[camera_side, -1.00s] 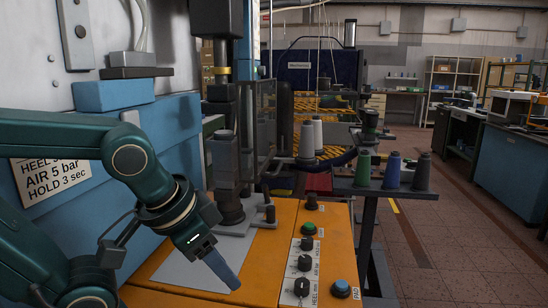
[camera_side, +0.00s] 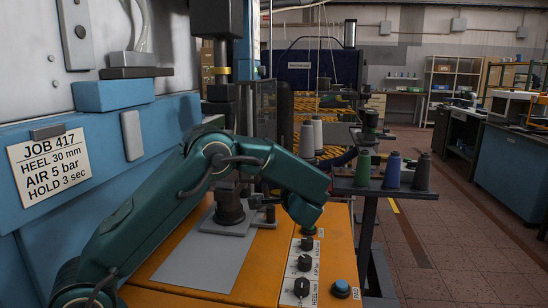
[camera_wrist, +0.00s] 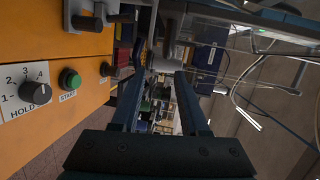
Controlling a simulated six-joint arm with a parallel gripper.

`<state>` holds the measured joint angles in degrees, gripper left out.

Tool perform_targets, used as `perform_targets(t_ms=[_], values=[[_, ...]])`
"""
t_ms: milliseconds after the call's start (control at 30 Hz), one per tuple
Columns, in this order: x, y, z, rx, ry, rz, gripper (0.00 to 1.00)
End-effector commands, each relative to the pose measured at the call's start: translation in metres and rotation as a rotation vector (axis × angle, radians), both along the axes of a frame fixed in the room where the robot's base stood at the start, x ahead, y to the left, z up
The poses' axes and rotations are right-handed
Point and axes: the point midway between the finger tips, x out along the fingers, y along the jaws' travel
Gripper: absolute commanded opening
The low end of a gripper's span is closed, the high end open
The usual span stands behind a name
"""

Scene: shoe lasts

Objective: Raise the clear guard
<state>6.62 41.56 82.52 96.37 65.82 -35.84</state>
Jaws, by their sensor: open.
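In the side view the fingers are hidden behind my wrist. Pale, thin edges cross the upper right of the wrist view; I cannot tell whether they belong to the guard.
The orange console carries a HOLD knob (camera_wrist: 36,92), a green START button (camera_wrist: 69,79) and a blue button (camera_side: 341,287). A dark post (camera_side: 229,208) stands on a grey plate. A rack with thread spools (camera_side: 391,172) stands to the right. The aisle is clear.

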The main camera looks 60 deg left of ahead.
Motion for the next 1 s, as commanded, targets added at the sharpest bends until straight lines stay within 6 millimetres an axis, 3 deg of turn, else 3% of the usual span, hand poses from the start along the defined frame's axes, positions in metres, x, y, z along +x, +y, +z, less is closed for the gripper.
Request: perform_targets(t_ms=[200,333,467,800,1000], values=[[0.0,0.019,-0.01,0.395,0.244,0.061,0.45],[-0.001,0.022,-0.01,0.528,0.324,0.09,0.45],[-0.001,0.025,-0.009,0.578,0.353,0.105,0.45],[0.014,0.06,0.0,0.579,0.355,0.107,0.45],[0.019,0.068,0.002,0.579,0.353,0.104,0.45]])
